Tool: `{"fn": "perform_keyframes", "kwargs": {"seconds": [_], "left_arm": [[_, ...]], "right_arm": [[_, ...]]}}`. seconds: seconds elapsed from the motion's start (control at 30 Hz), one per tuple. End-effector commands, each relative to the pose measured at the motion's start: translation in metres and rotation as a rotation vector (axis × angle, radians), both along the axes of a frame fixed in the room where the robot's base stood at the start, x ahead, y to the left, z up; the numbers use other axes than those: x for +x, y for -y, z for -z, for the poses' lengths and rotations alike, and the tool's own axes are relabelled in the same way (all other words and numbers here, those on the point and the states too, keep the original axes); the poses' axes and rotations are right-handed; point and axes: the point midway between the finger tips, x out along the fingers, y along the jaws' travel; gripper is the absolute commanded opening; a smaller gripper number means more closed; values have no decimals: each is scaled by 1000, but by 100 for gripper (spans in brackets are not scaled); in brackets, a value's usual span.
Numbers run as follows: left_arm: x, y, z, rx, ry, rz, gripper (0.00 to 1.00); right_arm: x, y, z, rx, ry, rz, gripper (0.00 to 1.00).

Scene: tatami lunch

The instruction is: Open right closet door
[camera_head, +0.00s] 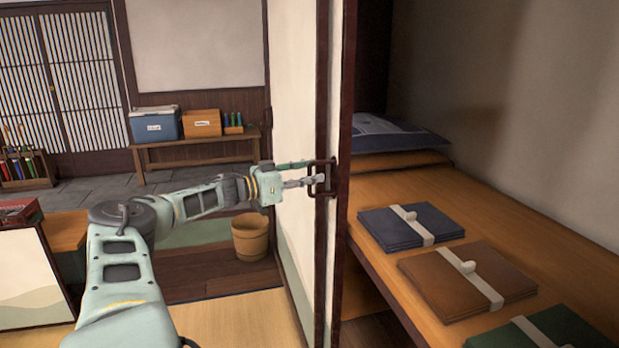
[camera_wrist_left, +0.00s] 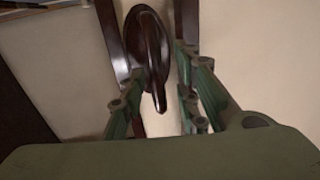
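The closet door (camera_head: 292,80) is a pale panel with dark wooden edges, seen at a steep angle in the middle of the head view. Its dark handle (camera_head: 333,178) is on the edge strip. My left gripper (camera_head: 318,179) is at the handle. In the left wrist view, its green fingers (camera_wrist_left: 160,82) stand apart on either side of the handle, with gaps visible. Whether they touch it is unclear. My right gripper is not in view.
Right of the door, the closet interior shows a wooden shelf (camera_head: 375,187) with folded bundles (camera_head: 410,228) and a dark cushion (camera_head: 395,133). A wooden bucket (camera_head: 250,237) stands on the floor left of the door. A bench (camera_head: 195,143) holds boxes behind.

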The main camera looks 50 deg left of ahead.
Motion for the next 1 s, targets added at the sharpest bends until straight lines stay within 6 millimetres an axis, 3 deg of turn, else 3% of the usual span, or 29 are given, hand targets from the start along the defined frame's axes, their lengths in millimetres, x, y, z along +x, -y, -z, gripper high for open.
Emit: {"fn": "perform_keyframes", "kwargs": {"seconds": [0.23, 0.5, 0.7, 1.0], "left_arm": [[0, 0, -13, 3, 1, 1, 29], [0, 0, -64, 4, 2, 0, 29], [0, 0, -92, 1, 0, -1, 29], [0, 0, -100, 0, 0, -1, 29]], "right_arm": [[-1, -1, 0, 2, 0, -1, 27], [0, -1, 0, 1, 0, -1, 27], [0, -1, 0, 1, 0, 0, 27], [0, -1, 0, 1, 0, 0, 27]]}}
